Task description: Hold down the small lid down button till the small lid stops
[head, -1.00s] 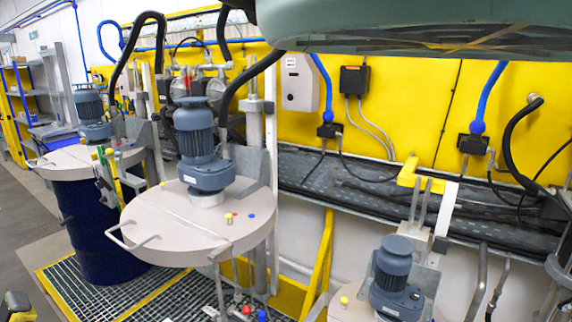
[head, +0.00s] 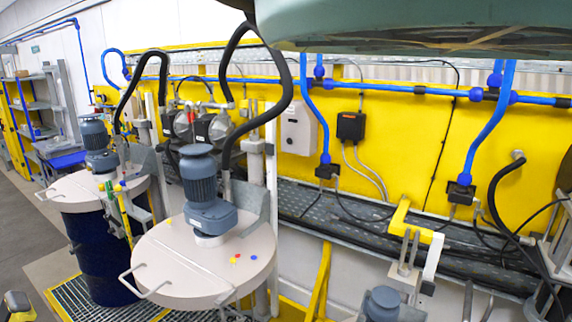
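A round pale lid (head: 185,265) with a blue-grey motor (head: 203,190) on top is near the middle of the head view. Small red, yellow and blue knobs or buttons (head: 236,257) show over this lid. A second pale lid (head: 85,190) with a motor sits over a dark blue drum (head: 98,250) at the left. The top of a third motor (head: 382,303) shows at the bottom right, and its lid is mostly cut off. I cannot tell which lid is the small one or which button lowers it. No fingers of my gripper show.
A yellow wall with blue pipes (head: 430,90) and a grey ledge (head: 330,210) runs behind the machines. Black hoses (head: 275,100) loop above the lids. Metal grating (head: 85,295) lies below. Grey floor (head: 28,215) is open at the left.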

